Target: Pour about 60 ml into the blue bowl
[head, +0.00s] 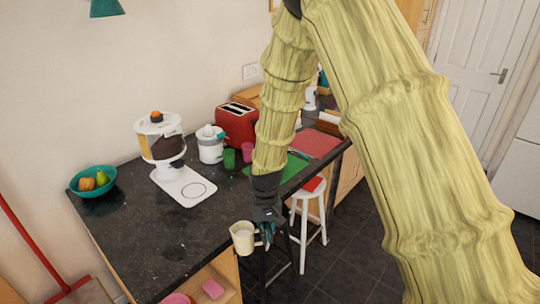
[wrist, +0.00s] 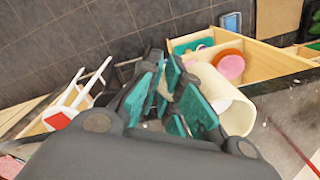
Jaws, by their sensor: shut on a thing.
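My gripper (head: 266,228) is shut on a cream jug (head: 242,238), held roughly upright near the counter's front corner. Pale contents show inside the jug from above; their level is hard to tell. In the wrist view the teal-padded fingers (wrist: 172,95) are against the jug (wrist: 222,90) at its handle side, and the fingers partly hide the handle. No plainly blue bowl shows. A teal bowl (head: 78,187) with fruit in it stands at the counter's far left, well apart from my gripper.
The dark counter (head: 150,235) has bare room left of the jug. A dispenser (head: 160,140) on a white base, a white juicer (head: 210,145), green and pink cups and a red toaster (head: 236,123) stand behind. A white stool (head: 308,195) is right. Open shelving (wrist: 262,62) lies below.

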